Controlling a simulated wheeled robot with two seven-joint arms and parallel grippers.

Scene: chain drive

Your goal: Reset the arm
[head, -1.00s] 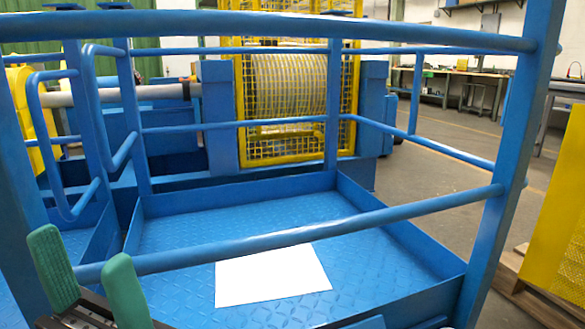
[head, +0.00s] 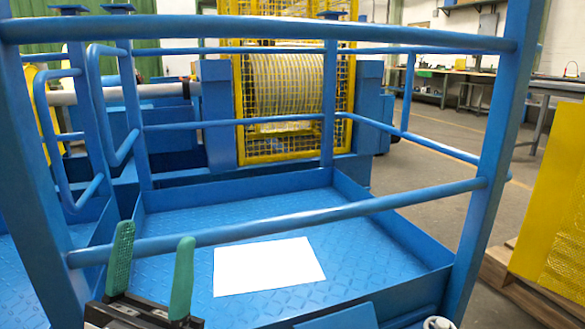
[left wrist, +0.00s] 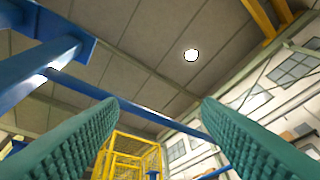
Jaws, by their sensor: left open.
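My left gripper (head: 150,270) has two green ribbed fingers and shows at the lower left of the head view, in front of the blue railing (head: 280,227). Its fingers point up and stand apart, with nothing between them. In the left wrist view the same two fingers (left wrist: 160,135) frame the ceiling and a yellow cage, with an empty gap between them. A small white and dark part at the bottom edge of the head view, right of centre, is too cut off to name surely. My right gripper is not seen.
Blue railings and posts (head: 490,150) surround a blue checkered platform (head: 180,255) with a white sheet (head: 268,266) on it. Behind stands a cable drum (head: 285,85) in a yellow cage. A yellow panel (head: 555,200) is at the right. Open floor lies beyond the railing.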

